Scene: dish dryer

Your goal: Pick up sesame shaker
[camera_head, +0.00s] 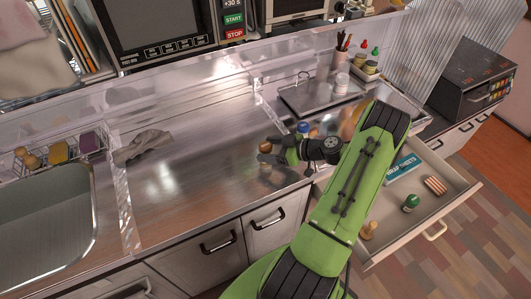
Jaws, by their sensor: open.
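My gripper (268,154) is open above the right part of the metal counter, near its front edge. A small brown-topped item (265,147) shows at the fingertips; I cannot tell whether it stands between them or behind them. No label reads as sesame, so I cannot tell for sure which item is the sesame shaker. A small item with a blue top (303,127) stands just behind my gripper. A green-capped shaker (411,202) and a tan wooden item (369,229) are in the open drawer (455,204). My arm hides part of the counter and drawer.
White jars (341,82) and red- and green-capped bottles (375,51) stand at the back right. A blue wrap box (403,168) and a striped item (435,186) lie in the drawer. A grey cloth (142,146) lies left; the counter middle (190,165) is clear.

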